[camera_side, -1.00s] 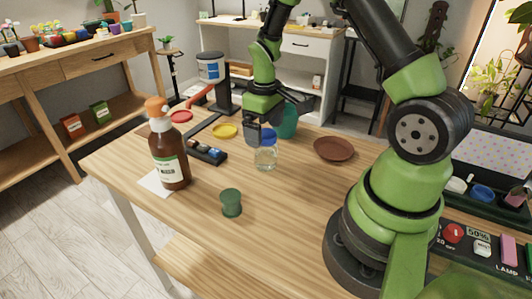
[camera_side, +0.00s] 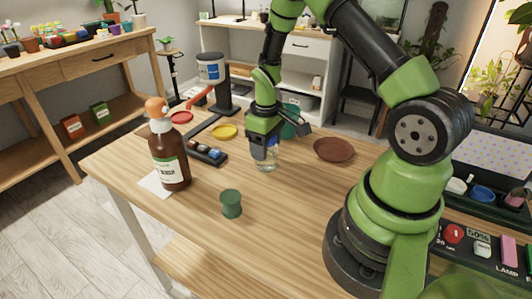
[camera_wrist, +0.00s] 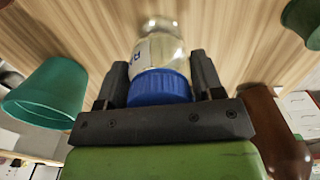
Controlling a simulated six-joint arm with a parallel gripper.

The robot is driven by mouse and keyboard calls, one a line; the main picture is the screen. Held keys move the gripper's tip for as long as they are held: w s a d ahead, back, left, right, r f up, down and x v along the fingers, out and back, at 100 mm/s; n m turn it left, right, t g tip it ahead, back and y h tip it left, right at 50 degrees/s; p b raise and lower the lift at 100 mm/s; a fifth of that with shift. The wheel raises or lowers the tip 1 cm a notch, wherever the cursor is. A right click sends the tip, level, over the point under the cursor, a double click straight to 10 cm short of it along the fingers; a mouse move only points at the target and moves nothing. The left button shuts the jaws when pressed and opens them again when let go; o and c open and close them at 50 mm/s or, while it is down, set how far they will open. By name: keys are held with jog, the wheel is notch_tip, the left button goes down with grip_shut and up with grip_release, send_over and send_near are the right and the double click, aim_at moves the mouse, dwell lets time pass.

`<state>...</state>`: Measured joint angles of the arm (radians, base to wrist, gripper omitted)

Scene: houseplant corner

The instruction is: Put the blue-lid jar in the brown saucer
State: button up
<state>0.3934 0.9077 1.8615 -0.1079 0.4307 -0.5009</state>
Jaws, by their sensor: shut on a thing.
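The clear glass jar with a blue lid (camera_side: 266,162) stands on the wooden table in the side view. In the wrist view its blue lid (camera_wrist: 159,87) sits between the two fingers. My gripper (camera_side: 264,146) is lowered over the jar from above and is shut on it at the lid. It shows close up in the wrist view (camera_wrist: 160,92). The lid is mostly hidden by the gripper in the side view. The brown saucer (camera_side: 334,150) lies empty on the table, to the right of the jar and apart from it.
A teal cup (camera_side: 289,129) stands close behind my gripper. A spray bottle (camera_side: 168,150), a dark tray of small pots (camera_side: 207,153) and a yellow saucer (camera_side: 225,132) are to the left. A green pot (camera_side: 231,204) stands in front. The table between jar and saucer is clear.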

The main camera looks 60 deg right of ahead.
notch_tip(320, 180, up, 8)
jog(key=shift+f, duration=0.1)
jog(key=shift+s+d+r, duration=0.25)
jog(key=shift+d+r, duration=0.35)
jog(key=shift+r, duration=0.35)
jog(key=s+d, duration=0.5)
jog(key=d, duration=0.2)
send_over(333, 152)
jog(key=shift+f, duration=4.5)
jog(key=o, duration=1.1)
jog(key=shift+f, duration=0.15)
